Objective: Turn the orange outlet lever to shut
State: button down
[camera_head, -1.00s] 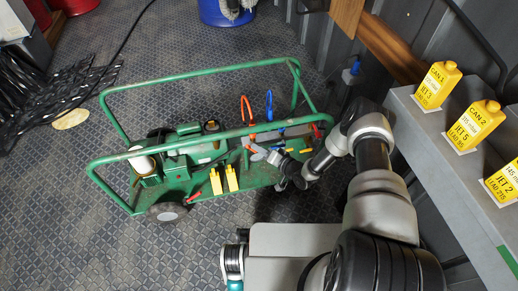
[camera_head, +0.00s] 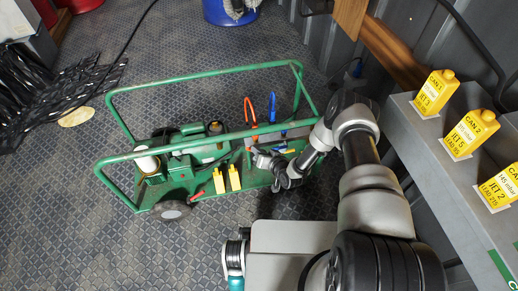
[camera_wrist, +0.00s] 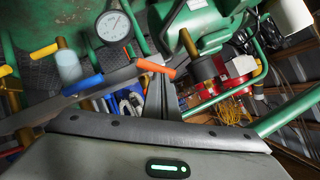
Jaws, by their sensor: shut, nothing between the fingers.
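The orange lever (camera_wrist: 155,68) shows in the middle of the wrist view, pointing down to the right. My gripper (camera_wrist: 161,82) is shut and empty, with its grey fingers just below the orange lever; I cannot tell whether they touch it. A blue lever (camera_wrist: 83,85) is to the left and a yellow lever (camera_wrist: 44,50) is farther left. In the head view my gripper (camera_head: 262,158) is low over the right part of the green cart (camera_head: 205,72). The orange lever cannot be made out clearly there.
A round pressure gauge (camera_wrist: 113,25) stands above the levers. An orange hose (camera_head: 250,108) and a blue hose (camera_head: 273,103) rise near my gripper. The cart's green top rail runs close to my arm. Yellow cans (camera_head: 437,90) stand on a grey bench at right.

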jog(key=shift+s+a+f+n+t+h+b, duration=0.2)
jog(key=shift+a+f+n+h, duration=0.3)
jog(key=shift+a+n+h, duration=0.45)
jog(key=shift+s+a+f+n+t+h+b, duration=0.1)
jog(key=shift+s+a+f+n+h+b, duration=0.1)
jog(key=shift+a+f+n+h, duration=0.6)
jog(key=shift+d+r+h, duration=0.15)
jog(key=shift+r+h, duration=0.1)
jog(key=shift+h, duration=0.2)
jog(key=shift+d, duration=0.1)
